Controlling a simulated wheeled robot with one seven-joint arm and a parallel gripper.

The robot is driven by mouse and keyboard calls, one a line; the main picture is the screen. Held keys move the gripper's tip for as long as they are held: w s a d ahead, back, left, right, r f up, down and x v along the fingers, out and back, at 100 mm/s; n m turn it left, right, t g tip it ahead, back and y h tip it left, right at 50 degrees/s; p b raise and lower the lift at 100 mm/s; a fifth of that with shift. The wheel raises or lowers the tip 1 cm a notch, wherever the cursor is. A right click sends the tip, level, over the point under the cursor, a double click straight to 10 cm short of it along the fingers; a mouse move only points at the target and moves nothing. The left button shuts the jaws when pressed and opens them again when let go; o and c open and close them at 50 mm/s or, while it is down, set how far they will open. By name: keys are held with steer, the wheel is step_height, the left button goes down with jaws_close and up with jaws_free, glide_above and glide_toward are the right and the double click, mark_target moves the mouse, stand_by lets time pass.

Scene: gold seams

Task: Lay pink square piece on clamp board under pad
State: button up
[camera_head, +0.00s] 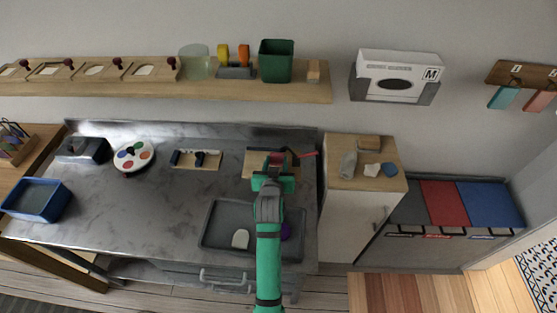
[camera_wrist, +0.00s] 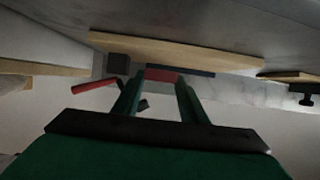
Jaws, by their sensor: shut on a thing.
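My gripper (camera_head: 274,172) is at the front of the wooden clamp board (camera_head: 253,172) on the counter's back right. In the wrist view, my gripper's two green fingers (camera_wrist: 160,84) are shut on a reddish-pink piece (camera_wrist: 162,76), seen nearly edge-on at the tips. The clamp board (camera_wrist: 200,55) lies just beyond the fingertips. The clamp's red handle (camera_head: 305,154) sticks out to the right of the board; it also shows in the wrist view (camera_wrist: 92,92). A dark block (camera_wrist: 118,64) is by the board. The pad and any contact with the piece are unclear.
A grey tray (camera_head: 212,225) with a whitish piece (camera_head: 240,239) and a purple piece (camera_head: 286,231) lies beneath my arm. A second board with dark fittings (camera_head: 207,161) and a round paint palette (camera_head: 134,156) stand to the left. The counter's middle is clear.

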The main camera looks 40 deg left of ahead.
steer(key=shift+w+a+f, duration=0.35)
steer(key=shift+w+a, duration=0.05)
steer(key=shift+w, duration=0.1)
steer(key=shift+f, duration=0.4)
steer(key=shift+s, duration=0.15)
steer(key=shift+f, duration=0.1)
steer(key=o, duration=1.1)
steer(key=v, duration=1.2)
steer(key=shift+s, duration=0.1)
